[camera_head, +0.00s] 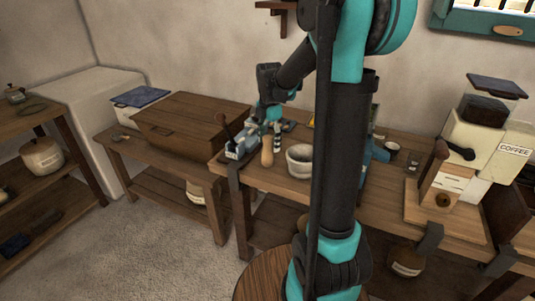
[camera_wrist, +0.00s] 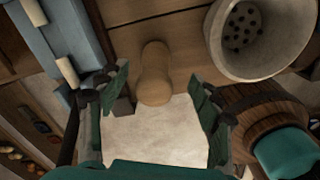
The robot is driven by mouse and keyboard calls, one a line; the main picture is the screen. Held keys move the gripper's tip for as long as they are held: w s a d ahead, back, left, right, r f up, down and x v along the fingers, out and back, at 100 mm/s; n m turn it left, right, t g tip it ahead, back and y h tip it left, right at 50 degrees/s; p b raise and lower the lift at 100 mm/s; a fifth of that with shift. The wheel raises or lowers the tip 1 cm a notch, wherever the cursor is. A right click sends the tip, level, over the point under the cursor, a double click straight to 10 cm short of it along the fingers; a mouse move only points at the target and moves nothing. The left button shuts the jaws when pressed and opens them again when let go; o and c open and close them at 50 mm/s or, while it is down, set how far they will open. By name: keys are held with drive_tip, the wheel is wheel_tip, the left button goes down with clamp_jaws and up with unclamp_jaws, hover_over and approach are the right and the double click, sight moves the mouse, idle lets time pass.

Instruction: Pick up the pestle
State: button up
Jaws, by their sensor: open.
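The pestle (camera_head: 267,154) is a tan wooden piece with a rounded knob, near the front left of the wooden workbench. In the wrist view the pestle (camera_wrist: 154,75) shows between the spread green fingers of my gripper (camera_wrist: 160,88). The fingers are open, with a visible gap on both sides of it, and do not close on it. In the head view my gripper (camera_head: 268,122) is just above and behind the pestle, partly hidden among my arm links. A pale stone mortar (camera_head: 299,161) stands right of the pestle; in the wrist view dark specks show inside it.
A blue-grey metal vise (camera_head: 237,147) sits close to the left of the pestle. A cream coffee grinder (camera_head: 478,145) and a wooden box are at the right. A lower table with a wooden chest (camera_head: 190,122) stands left. A round wooden stool top (camera_head: 262,287) is in front.

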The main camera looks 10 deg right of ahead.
sight(267, 152)
drive_tip(key=shift+w+a+f, duration=0.1)
drive_tip(key=shift+a+f, duration=0.05)
drive_tip(key=shift+f, duration=1.25)
drive_tip(key=shift+w+a+f, duration=0.1)
drive_tip(key=shift+f, duration=1.25)
drive_tip(key=shift+c, duration=0.6)
clamp_jaws()
